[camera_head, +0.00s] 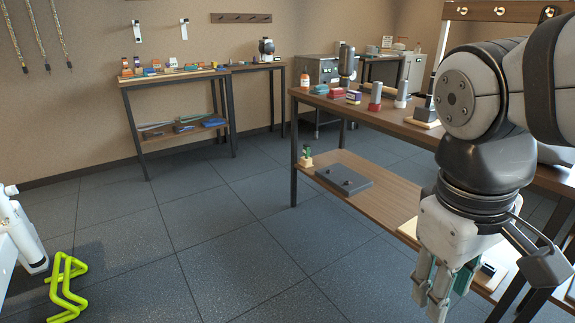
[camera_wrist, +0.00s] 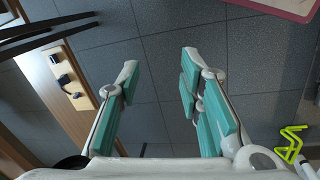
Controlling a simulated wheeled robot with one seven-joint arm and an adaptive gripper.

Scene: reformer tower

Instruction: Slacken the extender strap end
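I cannot make out an extender strap end for certain in either view. Several thin beaded straps or cords (camera_head: 38,38) hang on the wall at the far upper left in the head view, far from my gripper. My gripper (camera_head: 433,302) hangs pointing down at the lower right, in front of the long wooden table. In the wrist view my gripper (camera_wrist: 160,72) is open, its two teal-padded fingers apart with only floor tiles showing between them. It holds nothing.
The long wooden table (camera_head: 331,103) with a lower shelf stands at right, close to my arm. A bright green bent frame (camera_head: 66,287) is on the floor at lower left. Benches line the back wall. The tiled floor (camera_head: 200,215) between is clear.

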